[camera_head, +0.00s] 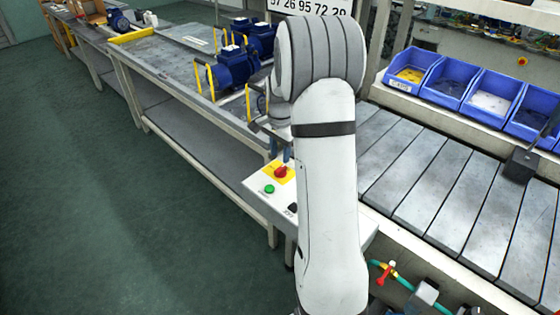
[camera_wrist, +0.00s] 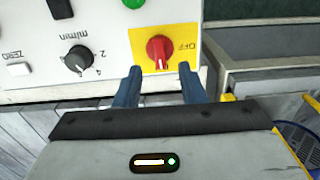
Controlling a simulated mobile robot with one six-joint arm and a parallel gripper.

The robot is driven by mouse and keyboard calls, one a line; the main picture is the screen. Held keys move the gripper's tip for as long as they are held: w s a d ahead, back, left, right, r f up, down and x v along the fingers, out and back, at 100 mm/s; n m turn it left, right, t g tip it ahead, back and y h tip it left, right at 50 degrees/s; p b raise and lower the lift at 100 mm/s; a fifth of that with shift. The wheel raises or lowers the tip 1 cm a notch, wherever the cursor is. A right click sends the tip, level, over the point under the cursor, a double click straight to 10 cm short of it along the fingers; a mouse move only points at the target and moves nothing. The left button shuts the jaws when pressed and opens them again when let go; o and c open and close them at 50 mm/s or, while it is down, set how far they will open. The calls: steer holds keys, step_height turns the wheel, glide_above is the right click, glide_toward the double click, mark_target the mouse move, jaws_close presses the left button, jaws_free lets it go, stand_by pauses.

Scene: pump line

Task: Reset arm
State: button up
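My gripper (camera_wrist: 159,75) shows two blue fingers spread apart, with nothing between them. The red rotary switch (camera_wrist: 160,50) on its yellow plate lies just beyond the fingertips and roughly between them; I cannot tell whether they touch the panel. In the head view the red switch (camera_head: 281,172) sits on a pale control box (camera_head: 257,184), with a green button (camera_head: 269,189) beside it. My white arm reaches over the box and hides its right part. Only a little of the blue fingers shows above the switch.
A black dial (camera_wrist: 79,60) and a white button (camera_wrist: 19,69) are on the same panel. Blue pumps (camera_head: 232,66) stand on the line behind the box. Blue bins (camera_head: 447,80) line the right side above grey conveyor slats (camera_head: 430,178). Green floor (camera_head: 110,220) is free at left.

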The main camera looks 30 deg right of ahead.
steer(key=shift+r, duration=1)
steer(key=shift+a+r, duration=0.1)
steer(key=shift+r, duration=0.05)
steer(key=s+a+r+n+t+p, duration=0.1)
steer(key=s+a+r+n, duration=0.6)
steer(key=s+a+r, duration=0.4)
steer(key=s+a+n, duration=0.2)
steer(key=s+n, duration=0.1)
steer(key=s, duration=0.4)
steer(key=s+a+n+t, duration=0.1)
steer(key=s+a+n, duration=0.2)
steer(key=s, duration=0.4)
steer(key=shift+s+f+n+t+p, duration=0.3)
steer(key=shift+s+n+p, duration=0.1)
steer(key=shift+n, duration=0.2)
